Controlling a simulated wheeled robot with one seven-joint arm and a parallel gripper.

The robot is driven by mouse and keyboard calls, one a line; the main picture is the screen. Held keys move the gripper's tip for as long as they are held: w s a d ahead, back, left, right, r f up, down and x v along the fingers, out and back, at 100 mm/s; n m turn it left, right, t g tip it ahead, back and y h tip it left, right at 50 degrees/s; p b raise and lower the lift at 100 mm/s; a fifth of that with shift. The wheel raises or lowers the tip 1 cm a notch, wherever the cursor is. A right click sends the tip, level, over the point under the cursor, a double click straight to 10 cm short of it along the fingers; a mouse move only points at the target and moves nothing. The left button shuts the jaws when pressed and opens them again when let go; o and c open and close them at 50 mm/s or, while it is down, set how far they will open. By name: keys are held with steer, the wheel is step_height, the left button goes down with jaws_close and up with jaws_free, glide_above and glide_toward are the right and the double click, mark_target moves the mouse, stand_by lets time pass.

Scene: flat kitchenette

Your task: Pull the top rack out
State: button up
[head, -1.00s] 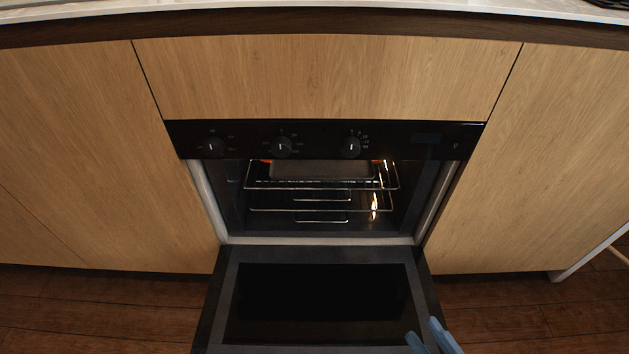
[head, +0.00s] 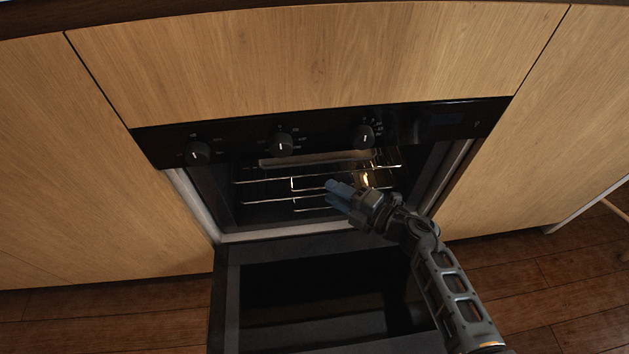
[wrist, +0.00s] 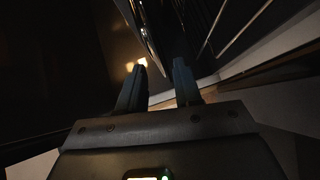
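The oven (head: 224,222) stands open with its door folded down. The top rack (head: 262,181), a thin wire rack, is inside the cavity below the control panel, with a tray (head: 300,162) on it. My gripper (head: 336,188) is at the oven mouth, in front of the right half of the racks, and covers part of them. In the wrist view its two fingers (wrist: 160,78) are apart, so it is open. A shiny metal edge (wrist: 150,40) runs towards the gap between them; I cannot tell whether it is the rack or whether it touches a finger.
A lower rack (head: 260,201) lies beneath the top one. The lowered oven door (head: 228,290) extends under my arm. Three knobs, including the right one (head: 363,137), sit on the panel just above the opening. Wooden cabinets (head: 540,170) flank the oven.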

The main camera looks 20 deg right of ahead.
steer(key=b+x, duration=0.1)
steer(key=x, duration=0.4)
steer(key=shift+w+a, duration=0.2)
steer(key=shift+w, duration=0.1)
steer(key=shift+f, duration=0.1)
steer(key=c, duration=0.6)
steer(key=shift+b, duration=0.3)
jaws_close()
steer(key=shift+s+f, duration=0.1)
steer(key=shift+f, duration=0.05)
